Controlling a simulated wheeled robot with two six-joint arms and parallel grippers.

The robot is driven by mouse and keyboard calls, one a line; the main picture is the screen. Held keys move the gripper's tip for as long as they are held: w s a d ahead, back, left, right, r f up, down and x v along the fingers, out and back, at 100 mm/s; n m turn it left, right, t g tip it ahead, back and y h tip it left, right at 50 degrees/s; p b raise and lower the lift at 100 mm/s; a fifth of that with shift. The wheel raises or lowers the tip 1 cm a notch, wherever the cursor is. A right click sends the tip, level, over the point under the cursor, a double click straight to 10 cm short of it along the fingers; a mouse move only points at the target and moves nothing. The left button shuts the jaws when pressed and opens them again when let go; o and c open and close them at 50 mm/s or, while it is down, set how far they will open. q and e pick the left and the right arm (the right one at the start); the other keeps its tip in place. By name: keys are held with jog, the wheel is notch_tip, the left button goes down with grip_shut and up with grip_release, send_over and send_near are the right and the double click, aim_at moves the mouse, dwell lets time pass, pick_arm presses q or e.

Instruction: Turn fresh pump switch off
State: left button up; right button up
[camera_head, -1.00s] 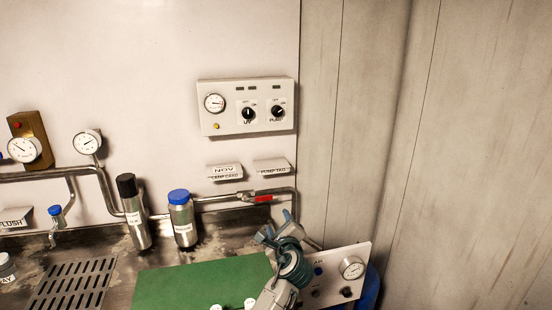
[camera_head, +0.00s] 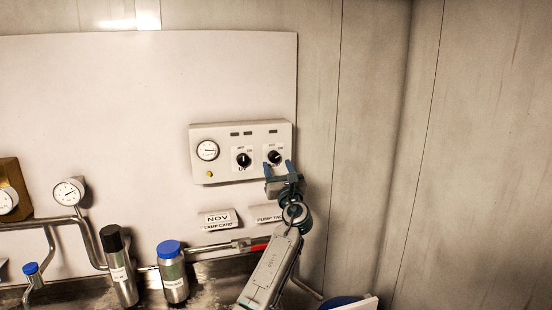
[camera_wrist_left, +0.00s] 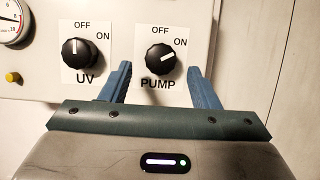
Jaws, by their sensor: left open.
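The pump switch is a black rotary knob (camera_head: 274,158) on the right of the white control panel (camera_head: 222,172). In the left wrist view the pump knob (camera_wrist_left: 163,57) sits on a label reading OFF, ON and PUMP. Its white mark points right and slightly up, toward ON. The UV knob (camera_wrist_left: 76,52) is to its left, with its mark pointing up toward OFF. My left gripper (camera_head: 279,169) is open, its blue fingers just below the pump knob. In the wrist view its fingers (camera_wrist_left: 160,75) stand either side of that knob, apparently clear of it. My right gripper is out of view.
A gauge (camera_head: 207,150) and a yellow button (camera_head: 210,174) are on the panel's left. Card holders (camera_head: 218,219), a pipe with a red valve handle (camera_head: 258,247), a blue-capped bottle (camera_head: 172,275) and a black-capped cylinder (camera_head: 119,270) lie below. The wall right of the panel is clear.

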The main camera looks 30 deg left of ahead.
aim_at(274, 157)
pick_arm(q)
jog(key=shift+w+a+r, duration=0.4)
jog(key=shift+w+a, duration=0.05)
jog(key=shift+w+a+r, duration=0.15)
jog(key=shift+w+a, duration=0.15)
jog(key=shift+a, duration=0.05)
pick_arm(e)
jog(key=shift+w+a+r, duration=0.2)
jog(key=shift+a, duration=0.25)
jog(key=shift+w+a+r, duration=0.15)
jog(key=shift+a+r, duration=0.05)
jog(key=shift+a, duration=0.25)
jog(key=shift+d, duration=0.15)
